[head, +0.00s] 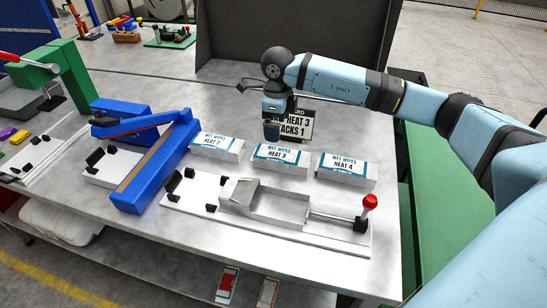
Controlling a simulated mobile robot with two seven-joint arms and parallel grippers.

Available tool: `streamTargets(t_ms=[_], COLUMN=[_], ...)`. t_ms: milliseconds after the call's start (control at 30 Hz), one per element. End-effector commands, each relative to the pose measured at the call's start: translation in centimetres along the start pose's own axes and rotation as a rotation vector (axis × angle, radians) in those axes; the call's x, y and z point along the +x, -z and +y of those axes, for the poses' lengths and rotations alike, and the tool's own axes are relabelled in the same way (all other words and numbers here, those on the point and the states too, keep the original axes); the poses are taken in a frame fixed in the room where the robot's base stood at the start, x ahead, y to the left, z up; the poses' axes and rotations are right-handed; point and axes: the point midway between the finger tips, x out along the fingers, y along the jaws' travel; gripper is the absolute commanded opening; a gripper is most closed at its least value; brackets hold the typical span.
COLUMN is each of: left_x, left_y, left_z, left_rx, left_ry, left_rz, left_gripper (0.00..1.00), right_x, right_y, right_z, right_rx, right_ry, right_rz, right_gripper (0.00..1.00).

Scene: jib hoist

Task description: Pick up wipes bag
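Three white and teal wipes bags lie in a row on the metal table: the "HEAT 2" wipes bag (217,146), the "HEAT 3" wipes bag (280,157) and the "HEAT 4" wipes bag (346,168). My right gripper (271,131) points down above and just behind the "HEAT 3" bag and appears apart from it. Its fingers are small and dark, so I cannot tell whether they are open or shut. The arm partly covers a dark sign (304,128) behind the bags. My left gripper is not in view.
A metal fixture with a red-knobbed lever (369,203) stands in front of the bags. A blue lever sealer (152,165) is to their left, and a green press (68,72) farther left. A dark panel (290,38) rises at the back. The table's right side is clear.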

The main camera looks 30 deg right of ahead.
Motion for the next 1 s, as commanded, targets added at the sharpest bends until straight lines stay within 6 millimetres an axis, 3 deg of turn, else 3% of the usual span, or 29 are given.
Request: streamTargets(t_ms=[100,233,533,800,1000], left_x=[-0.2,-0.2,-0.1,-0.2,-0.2], left_y=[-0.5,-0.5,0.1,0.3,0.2], left_z=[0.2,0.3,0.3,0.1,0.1], left_rx=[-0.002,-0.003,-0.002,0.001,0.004], left_ry=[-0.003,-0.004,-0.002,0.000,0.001], left_rz=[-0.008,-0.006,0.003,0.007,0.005], left_gripper=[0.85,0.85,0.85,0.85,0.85], right_x=[2.6,4.6,6.5,10.4,10.9], right_y=[0.0,-0.1,-0.1,-0.2,-0.2], right_z=[0.1,0.1,0.3,0.8,0.7], right_rx=[-0.001,0.000,-0.001,0.000,-0.001], right_ry=[-0.004,-0.004,-0.005,-0.005,-0.003], right_rz=[0.001,-0.001,-0.002,-0.002,-0.004], right_gripper=[0.98,0.98,0.98,0.98,0.98])
